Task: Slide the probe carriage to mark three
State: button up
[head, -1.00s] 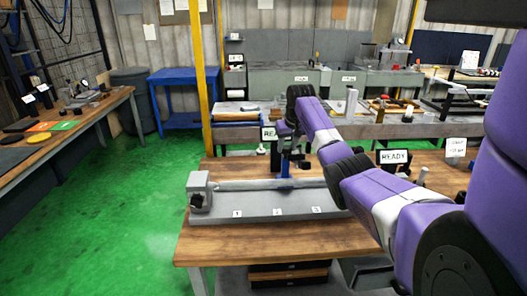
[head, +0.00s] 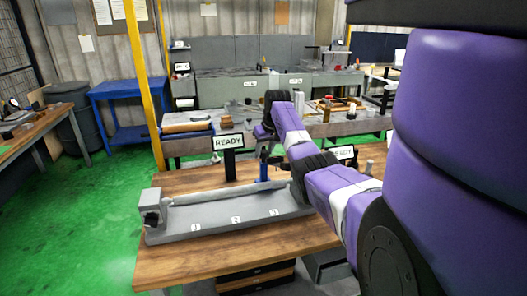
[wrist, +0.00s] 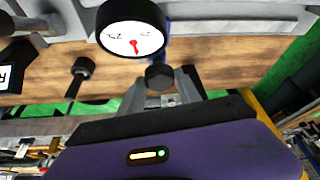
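The grey bed (head: 180,236) on the wooden bench carries number plates 1 (head: 197,226), 2 (head: 236,219) and 3 (head: 274,211). The blue probe carriage (head: 263,170) stands at the bed's back side, between plates 2 and 3 as seen from the head; its exact alignment is unclear. In the wrist view, a round white dial (wrist: 132,40) with a red needle hides most of the blue part. My gripper (wrist: 161,80) has one finger on each side of a black knob (wrist: 160,76) below the dial and appears shut on it.
A READY sign (head: 228,142) stands behind the bed, left of the carriage. A grey end block (head: 151,207) closes the bed's left end. Another black knob (wrist: 82,68) stands to the left in the wrist view. My arm hides the bed's right end.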

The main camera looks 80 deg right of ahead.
jog(key=o, duration=0.3)
jog(key=shift+o, duration=0.2)
jog(key=shift+r, duration=0.1)
jog(key=b+v, duration=0.1)
jog(key=v, duration=0.6)
jog(key=shift+r, duration=0.3)
jog(key=shift+s+a, duration=0.15)
